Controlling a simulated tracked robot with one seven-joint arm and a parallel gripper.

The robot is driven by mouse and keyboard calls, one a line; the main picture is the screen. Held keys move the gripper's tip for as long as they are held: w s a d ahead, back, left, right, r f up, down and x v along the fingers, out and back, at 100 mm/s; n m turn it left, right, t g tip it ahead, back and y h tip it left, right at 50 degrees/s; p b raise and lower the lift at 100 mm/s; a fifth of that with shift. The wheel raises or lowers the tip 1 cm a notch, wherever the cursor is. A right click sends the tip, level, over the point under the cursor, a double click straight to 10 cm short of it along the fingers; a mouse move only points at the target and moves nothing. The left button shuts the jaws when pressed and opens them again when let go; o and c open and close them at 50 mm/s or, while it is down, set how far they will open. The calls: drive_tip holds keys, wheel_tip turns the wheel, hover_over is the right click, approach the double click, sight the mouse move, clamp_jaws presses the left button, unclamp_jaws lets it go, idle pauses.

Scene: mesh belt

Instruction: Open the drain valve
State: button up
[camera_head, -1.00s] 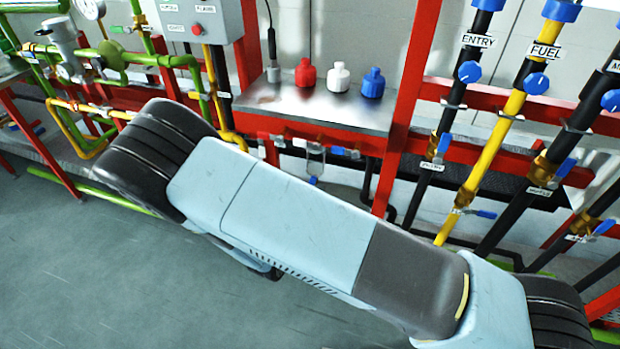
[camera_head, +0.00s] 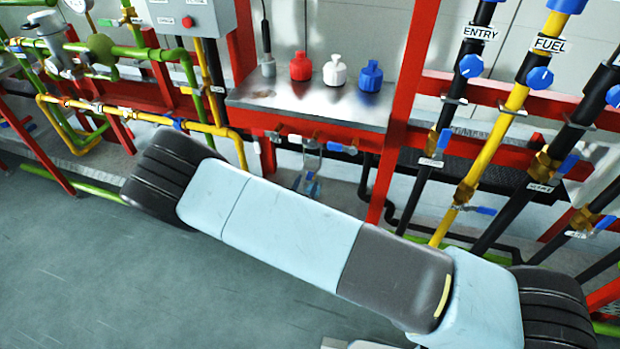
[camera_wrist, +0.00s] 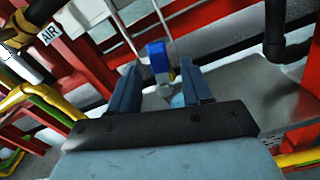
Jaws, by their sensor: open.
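No label that I can read says drain, so I cannot tell for sure which valve is the drain valve. In the head view a small blue-handled valve (camera_head: 340,148) sits under the front edge of the metal shelf, beside a clear glass-like part (camera_head: 308,182). In the wrist view my gripper (camera_wrist: 158,66) is open, with two blue fingers apart. A blue block-like part (camera_wrist: 157,58) shows between the fingertips; whether it is a valve handle, and how far off it is, I cannot tell.
The metal shelf (camera_head: 270,108) carries a red bottle (camera_head: 301,67), a white bottle (camera_head: 335,70) and a blue bottle (camera_head: 370,76). Labelled pipes with blue handles, including the FUEL pipe (camera_head: 513,97), stand right. Yellow and green pipes run left. My arm crosses the middle. The floor (camera_head: 90,270) is clear.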

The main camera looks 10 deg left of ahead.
sight(309, 179)
drive_tip(key=shift+w+d, duration=0.1)
drive_tip(key=shift+w, duration=1.7)
clamp_jaws()
